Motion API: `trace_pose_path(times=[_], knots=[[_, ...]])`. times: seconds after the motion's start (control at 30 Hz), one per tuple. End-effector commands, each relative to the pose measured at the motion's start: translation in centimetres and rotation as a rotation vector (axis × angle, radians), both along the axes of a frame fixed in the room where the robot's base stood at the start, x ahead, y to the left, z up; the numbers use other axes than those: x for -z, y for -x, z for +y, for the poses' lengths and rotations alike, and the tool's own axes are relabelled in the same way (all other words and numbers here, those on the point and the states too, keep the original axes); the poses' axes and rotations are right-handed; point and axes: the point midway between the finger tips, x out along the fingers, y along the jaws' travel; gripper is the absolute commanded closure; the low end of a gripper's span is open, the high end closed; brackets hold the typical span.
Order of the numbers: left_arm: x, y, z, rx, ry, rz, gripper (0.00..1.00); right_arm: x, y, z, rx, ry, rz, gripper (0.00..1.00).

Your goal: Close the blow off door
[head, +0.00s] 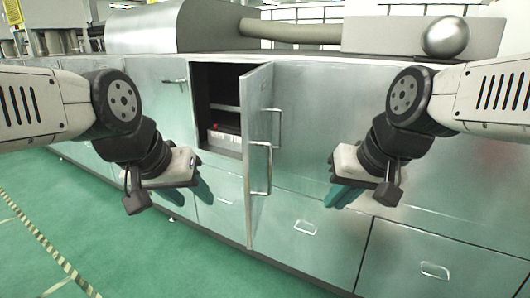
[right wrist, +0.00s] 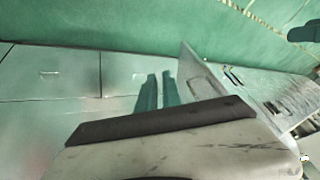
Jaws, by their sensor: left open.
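The blow off door (head: 257,175) is a flat metal cabinet door. In the head view it stands swung out from the cabinet front, with a bar handle (head: 269,168) on it. Beside it is the dark open compartment (head: 217,82). My left gripper (head: 200,190) is open and empty, left of the door and apart from it. My right gripper (head: 338,196) is right of the door, in front of the cabinet face, open and empty. In the right wrist view its two teal fingers (right wrist: 158,92) show a narrow gap, and the door (right wrist: 205,76) stands to their right.
The compartment holds a shelf and a grey box (head: 224,139) with a red spot. Drawers with handles (head: 306,227) run below. A metal sphere (head: 444,38) and a pipe (head: 290,31) are on top of the bench. The green floor (head: 110,240) at front left is clear.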

Motion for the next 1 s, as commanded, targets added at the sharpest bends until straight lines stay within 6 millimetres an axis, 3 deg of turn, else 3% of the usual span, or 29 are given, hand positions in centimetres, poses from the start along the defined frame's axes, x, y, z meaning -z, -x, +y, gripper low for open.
trace_pose_path(times=[0.27,0.53,0.67,0.8,1.0], knots=[[0.0,0.0,0.0,0.0,0.0,0.0,0.54,2.8,-2.5,3.2,0.284,-0.373,0.508,1.0],[0.0,0.0,0.0,0.0,0.0,0.0,0.54,3.7,-8.5,5.4,0.576,-0.81,1.003,1.0],[0.0,0.0,0.0,0.0,0.0,0.0,0.54,4.2,-12.8,4.9,0.696,-1.037,1.217,1.0],[0.0,0.0,0.0,0.0,0.0,0.0,0.54,5.2,-17.0,3.2,0.787,-1.262,1.397,1.0],[0.0,0.0,0.0,0.0,0.0,0.0,0.54,6.5,-20.6,0.8,0.843,-1.461,1.527,1.0]])
